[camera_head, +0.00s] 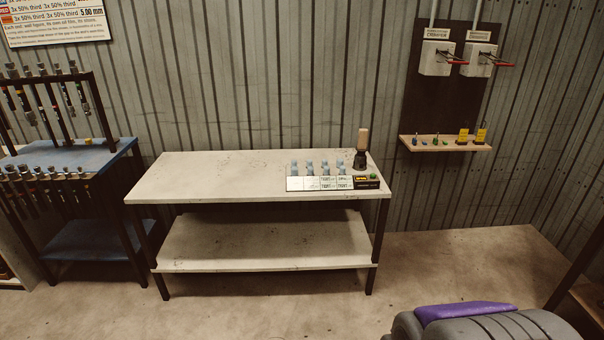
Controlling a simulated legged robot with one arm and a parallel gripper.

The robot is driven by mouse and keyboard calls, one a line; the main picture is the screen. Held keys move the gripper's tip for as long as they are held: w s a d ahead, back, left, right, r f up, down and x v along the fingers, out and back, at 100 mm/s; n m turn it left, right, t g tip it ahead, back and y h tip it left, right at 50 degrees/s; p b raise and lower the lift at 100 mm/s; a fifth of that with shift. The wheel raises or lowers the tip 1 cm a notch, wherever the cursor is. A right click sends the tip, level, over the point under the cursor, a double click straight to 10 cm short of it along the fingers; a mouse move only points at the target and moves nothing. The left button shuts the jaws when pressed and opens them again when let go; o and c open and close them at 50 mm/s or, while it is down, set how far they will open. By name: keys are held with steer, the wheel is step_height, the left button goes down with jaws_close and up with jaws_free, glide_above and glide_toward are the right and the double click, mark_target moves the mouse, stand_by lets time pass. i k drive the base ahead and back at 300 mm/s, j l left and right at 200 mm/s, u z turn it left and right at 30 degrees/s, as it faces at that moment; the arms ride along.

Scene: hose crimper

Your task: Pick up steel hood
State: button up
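I cannot clearly pick out a steel hood in this view. Several small blue-grey pieces (317,167) stand in rows at the right of the white-topped table (220,173), behind white labelled cards (318,184). A dark piece with a tan upright top (361,148) stands behind them, by the table's right end. Metal-ended fittings (45,188) hang on the rack at the left. They are too small to tell apart. My gripper is not in view.
A small black box with a yellow label (367,182) sits beside the cards. A wall board (437,93) holds two white boxes with red-ended levers above a wooden shelf (445,145). The table's left half, its lower shelf (265,243) and the front floor (270,315) are clear.

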mark_target(360, 161)
steer(key=i+j+z, duration=0.1)
steer(key=i+z, duration=0.15)
steer(key=i, duration=0.85)
